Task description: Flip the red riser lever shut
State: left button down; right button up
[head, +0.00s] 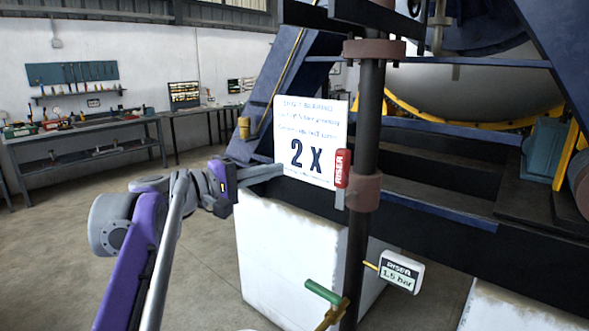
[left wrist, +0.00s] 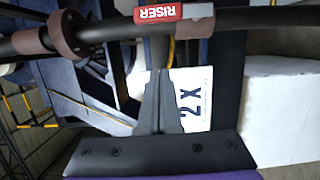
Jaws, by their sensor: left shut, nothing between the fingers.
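The red lever (head: 341,168), lettered RISER, stands upright along the left side of a dark vertical pipe (head: 368,110), near a brownish collar. My right gripper is not in view.
A white sign (head: 312,140) reading 2 X is behind the lever. A RISER gauge (head: 401,271) showing 1.5 bar and a green-handled valve (head: 323,291) are lower on the pipe. A white block (head: 290,250) stands behind. Open floor lies left, before a workbench (head: 85,140).

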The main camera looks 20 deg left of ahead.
aim_at(341, 180)
pick_arm(q)
jog(key=w+d, duration=0.6)
jog(key=d, duration=0.3)
jog(key=shift+p, duration=0.35)
jog(key=shift+w+a, duration=0.1)
